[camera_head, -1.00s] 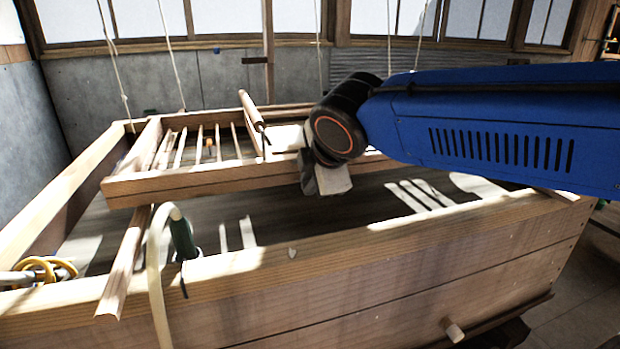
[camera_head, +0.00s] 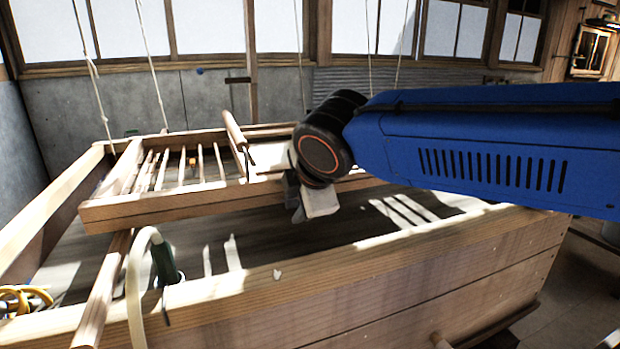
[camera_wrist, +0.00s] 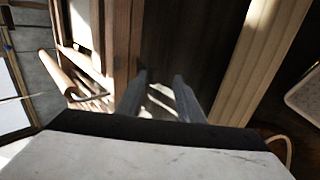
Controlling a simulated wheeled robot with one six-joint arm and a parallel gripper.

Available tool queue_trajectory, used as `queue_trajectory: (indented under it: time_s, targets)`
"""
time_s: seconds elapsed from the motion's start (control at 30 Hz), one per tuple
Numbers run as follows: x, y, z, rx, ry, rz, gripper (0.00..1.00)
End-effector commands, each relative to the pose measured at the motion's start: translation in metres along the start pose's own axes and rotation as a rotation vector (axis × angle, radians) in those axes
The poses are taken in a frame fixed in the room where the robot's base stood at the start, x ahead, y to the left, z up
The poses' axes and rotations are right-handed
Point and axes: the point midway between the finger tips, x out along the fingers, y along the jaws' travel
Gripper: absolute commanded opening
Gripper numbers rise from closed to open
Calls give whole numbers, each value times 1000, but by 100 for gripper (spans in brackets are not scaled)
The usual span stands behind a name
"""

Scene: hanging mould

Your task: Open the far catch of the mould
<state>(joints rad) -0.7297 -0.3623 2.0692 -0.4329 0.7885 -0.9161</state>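The mould (camera_head: 170,207) is a wooden frame with slats, held level over a vat in the head view. A round wooden handle (camera_head: 234,129) rises from it, with a thin dark metal piece at its lower end. The handle also shows at the left of the wrist view (camera_wrist: 56,72). I cannot make out for certain which part is the far catch. My gripper (camera_head: 302,208) is at the mould's near long side, partly hidden by my wrist. In the wrist view its two fingers (camera_wrist: 160,88) stand apart with nothing between them, beside the mould's edge.
The wooden vat (camera_head: 430,250) holds dark liquid below the mould. A pale hose (camera_head: 133,285) and a green fitting (camera_head: 165,262) are at its near left. Ropes (camera_head: 152,65) hang from above. A pale tray (camera_wrist: 305,98) lies at the right of the wrist view.

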Motion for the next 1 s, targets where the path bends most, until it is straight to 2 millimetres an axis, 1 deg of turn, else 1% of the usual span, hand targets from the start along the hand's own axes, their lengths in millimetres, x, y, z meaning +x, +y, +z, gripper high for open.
queue_trajectory:
  time_s: [0.03,0.3,0.6,0.7,0.8,1.0]
  targets:
    - [-11,0,0,0,3,4,33]
    - [-67,2,-1,1,5,9,33]
    - [-124,1,-1,1,6,9,33]
    - [-138,1,-1,1,6,8,33]
    - [-148,1,0,1,4,8,33]
    - [-156,1,0,2,4,8,33]
